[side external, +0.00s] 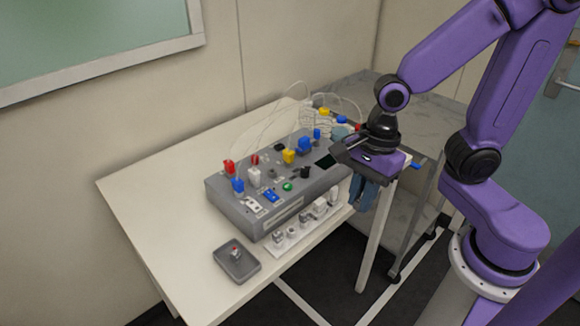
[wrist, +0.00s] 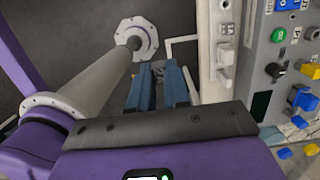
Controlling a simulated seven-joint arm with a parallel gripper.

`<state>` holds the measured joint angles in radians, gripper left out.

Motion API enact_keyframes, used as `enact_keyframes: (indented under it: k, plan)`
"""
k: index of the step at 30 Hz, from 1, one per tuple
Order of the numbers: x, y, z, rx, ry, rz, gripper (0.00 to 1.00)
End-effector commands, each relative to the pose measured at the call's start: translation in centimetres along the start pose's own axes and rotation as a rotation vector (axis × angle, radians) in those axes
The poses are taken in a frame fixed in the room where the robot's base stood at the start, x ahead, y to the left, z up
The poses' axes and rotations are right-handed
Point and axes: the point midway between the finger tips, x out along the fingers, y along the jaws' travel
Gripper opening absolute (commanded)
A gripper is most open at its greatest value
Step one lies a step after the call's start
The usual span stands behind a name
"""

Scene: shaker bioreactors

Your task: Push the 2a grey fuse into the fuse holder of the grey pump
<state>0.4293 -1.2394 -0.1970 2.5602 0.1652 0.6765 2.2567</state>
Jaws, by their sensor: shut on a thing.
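My gripper (side external: 364,192) has blue fingers pointing down, beside the right end of the grey control box (side external: 282,217) and past the table's front edge. In the wrist view its two blue fingers (wrist: 159,78) have a small, dim grey thing between their tips. It fits the grey fuse (wrist: 158,67), but its marking cannot be read. The box top carries red, yellow, blue and whitish blocks; I cannot tell which is the grey pump or its fuse holder. A white strip (side external: 285,249) with several grey and white parts lies along the box's front.
Thin clear tubes loop behind the box. A grey cart (side external: 372,88) stands at the right. The left of the white table (side external: 150,190) is clear.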

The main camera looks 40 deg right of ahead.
Motion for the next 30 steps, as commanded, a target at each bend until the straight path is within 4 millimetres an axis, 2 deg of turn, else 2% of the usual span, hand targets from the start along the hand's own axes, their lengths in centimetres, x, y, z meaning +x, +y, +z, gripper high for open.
enact_keyframes:
  k: [20, 25, 30]
  plan:
    - [-0.1, -0.3, 0.2, 0.001, -0.001, -0.001, 0.0]
    - [-0.6, -2.6, 1.4, 0.004, 0.001, 0.0, 0.0]
    - [-1.4, -7.3, 3.3, 0.006, 0.002, 0.0, 0.0]
